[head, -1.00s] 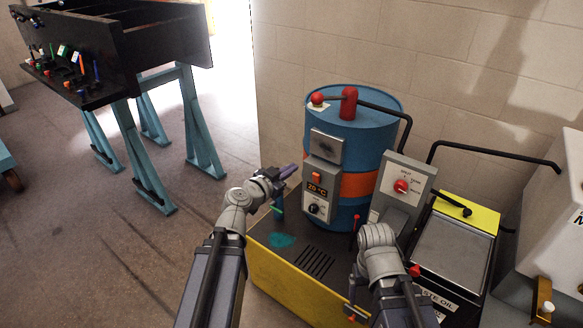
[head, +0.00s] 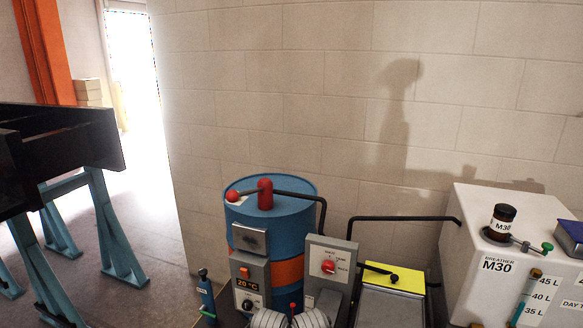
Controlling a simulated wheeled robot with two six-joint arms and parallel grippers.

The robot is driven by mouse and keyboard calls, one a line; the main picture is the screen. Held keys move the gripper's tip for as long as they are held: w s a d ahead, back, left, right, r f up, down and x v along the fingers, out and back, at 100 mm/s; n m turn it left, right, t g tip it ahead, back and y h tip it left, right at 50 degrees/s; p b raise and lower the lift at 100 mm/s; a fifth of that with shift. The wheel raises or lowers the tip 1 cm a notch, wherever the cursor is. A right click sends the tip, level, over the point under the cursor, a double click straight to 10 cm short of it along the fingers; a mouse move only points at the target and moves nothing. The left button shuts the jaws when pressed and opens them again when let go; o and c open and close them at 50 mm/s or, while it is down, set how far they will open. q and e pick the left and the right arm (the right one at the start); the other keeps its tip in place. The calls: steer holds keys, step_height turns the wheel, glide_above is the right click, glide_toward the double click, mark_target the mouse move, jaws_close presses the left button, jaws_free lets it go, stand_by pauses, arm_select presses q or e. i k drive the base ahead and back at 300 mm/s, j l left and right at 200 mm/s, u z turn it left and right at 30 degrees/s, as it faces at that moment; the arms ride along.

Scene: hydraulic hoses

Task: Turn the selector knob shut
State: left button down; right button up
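A red knob (head: 328,267) sits on a grey upright panel (head: 318,286) at lower centre, with small printed labels around it, too small to read surely. It looks like the selector knob; its exact pointing direction is unclear. A black dial (head: 247,305) is on the grey control box to its left, under an orange switch and a display reading 20 °C. Neither gripper's fingers are visible.
A blue drum (head: 293,224) with an orange band stands behind the controls. Black pipes run from it and toward a white M30 tank (head: 470,235) at right. A yellow-topped box (head: 393,278) is beside the panel.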

mark_target(328, 267)
steer(key=j+z, duration=0.35)
steer(key=k+j+z, duration=0.1)
steer(key=j+z, duration=0.2)
steer(key=j, duration=0.2)
